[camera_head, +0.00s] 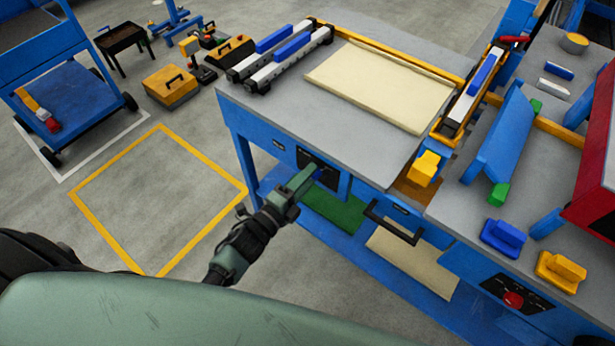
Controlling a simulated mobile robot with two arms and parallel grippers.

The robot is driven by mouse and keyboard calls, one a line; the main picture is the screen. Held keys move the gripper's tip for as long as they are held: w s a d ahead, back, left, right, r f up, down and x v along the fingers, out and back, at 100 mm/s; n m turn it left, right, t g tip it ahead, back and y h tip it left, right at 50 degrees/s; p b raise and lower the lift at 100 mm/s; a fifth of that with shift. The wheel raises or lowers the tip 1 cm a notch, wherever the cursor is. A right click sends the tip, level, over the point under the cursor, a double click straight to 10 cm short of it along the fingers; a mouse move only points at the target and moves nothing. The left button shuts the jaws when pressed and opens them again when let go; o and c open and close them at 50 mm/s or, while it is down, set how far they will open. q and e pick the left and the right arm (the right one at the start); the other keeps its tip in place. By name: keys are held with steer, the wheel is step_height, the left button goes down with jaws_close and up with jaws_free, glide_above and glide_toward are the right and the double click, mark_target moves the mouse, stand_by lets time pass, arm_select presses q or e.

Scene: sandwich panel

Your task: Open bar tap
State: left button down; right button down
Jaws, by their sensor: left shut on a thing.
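My left gripper (306,175) reaches up from the lower left to a small black panel (318,162) on the front face of the blue workbench, under the grey top. It is shut on a small part at this panel, which looks like the bar tap. The gripper covers nearly all of that part, so I cannot tell the tap's shape or how far it is turned. My right gripper is not in view.
The grey bench top (350,135) carries a cream panel (382,87) and clamp bars with blue blocks (293,47). A black drawer handle (393,224) juts out to the right. A red button (513,299) sits lower right. Floor on the left is clear inside a yellow outline.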

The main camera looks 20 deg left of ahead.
arm_select(q)
steer(key=shift+f, duration=0.1)
steer(key=c, duration=0.9)
jaws_free()
steer(key=shift+c, duration=0.2)
steer(key=b+v, duration=0.1)
steer(key=v, duration=0.6)
steer(key=shift+s, duration=0.4)
steer(key=shift+a, duration=0.1)
